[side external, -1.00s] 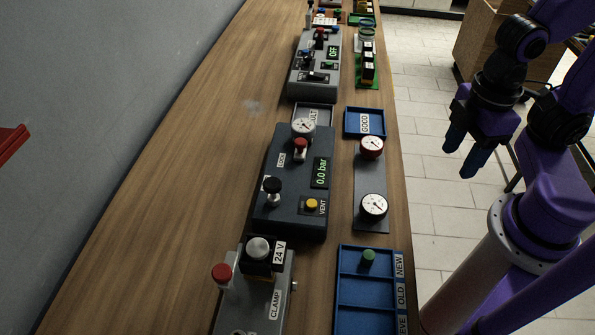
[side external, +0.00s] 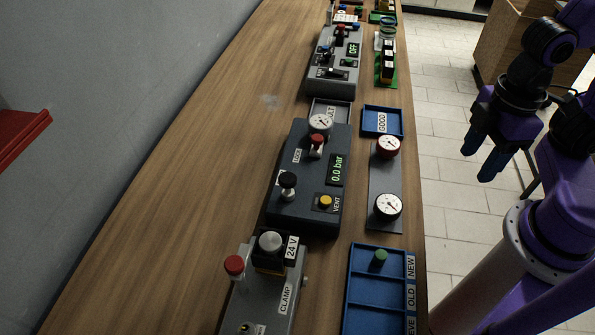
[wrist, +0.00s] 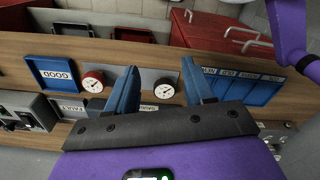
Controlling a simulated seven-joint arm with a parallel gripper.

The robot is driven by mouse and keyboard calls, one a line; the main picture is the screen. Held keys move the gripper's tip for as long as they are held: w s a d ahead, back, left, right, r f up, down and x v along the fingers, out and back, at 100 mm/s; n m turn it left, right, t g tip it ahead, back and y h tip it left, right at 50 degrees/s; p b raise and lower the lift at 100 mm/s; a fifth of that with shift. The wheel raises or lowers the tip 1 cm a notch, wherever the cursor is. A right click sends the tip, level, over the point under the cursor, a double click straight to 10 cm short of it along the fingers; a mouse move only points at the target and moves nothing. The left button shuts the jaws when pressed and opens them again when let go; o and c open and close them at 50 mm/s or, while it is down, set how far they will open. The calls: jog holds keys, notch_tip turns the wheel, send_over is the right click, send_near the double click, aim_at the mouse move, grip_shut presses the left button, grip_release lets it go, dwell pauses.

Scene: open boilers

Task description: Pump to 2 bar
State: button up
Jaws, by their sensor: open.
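A dark pump unit (side external: 300,205) sits mid-bench, with a display (side external: 338,170) reading 0.0 bar. My gripper (side external: 483,160) is open and empty, off the bench's right side, apart from everything.
A blue tray (side external: 382,121) marked GOOD and a grey FAULT tray (side external: 330,103) lie beyond the unit. A grey CLAMP unit (side external: 264,295) and a blue divided tray (side external: 378,315) with a green piece (side external: 380,257) are nearer. The bench's left side is clear.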

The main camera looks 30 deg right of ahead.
jog(key=shift+c, duration=0.4)
jog(key=c, duration=0.5)
jog(key=shift+w+a+r, duration=0.1)
jog(key=shift+w+a, duration=0.15)
jog(key=shift+a, duration=0.05)
grip_shut()
jog(key=w+a+r+m, duration=0.1)
jog(key=w+a+r, duration=0.4)
jog(key=w+a, duration=0.4)
jog(key=w+a+r+m, duration=0.2)
jog(key=w+a+r, duration=0.3)
jog(key=w+a, duration=0.4)
jog(key=a, duration=0.7)
jog(key=shift+a+r+m, duration=0.2)
jog(key=shift+m, duration=0.1)
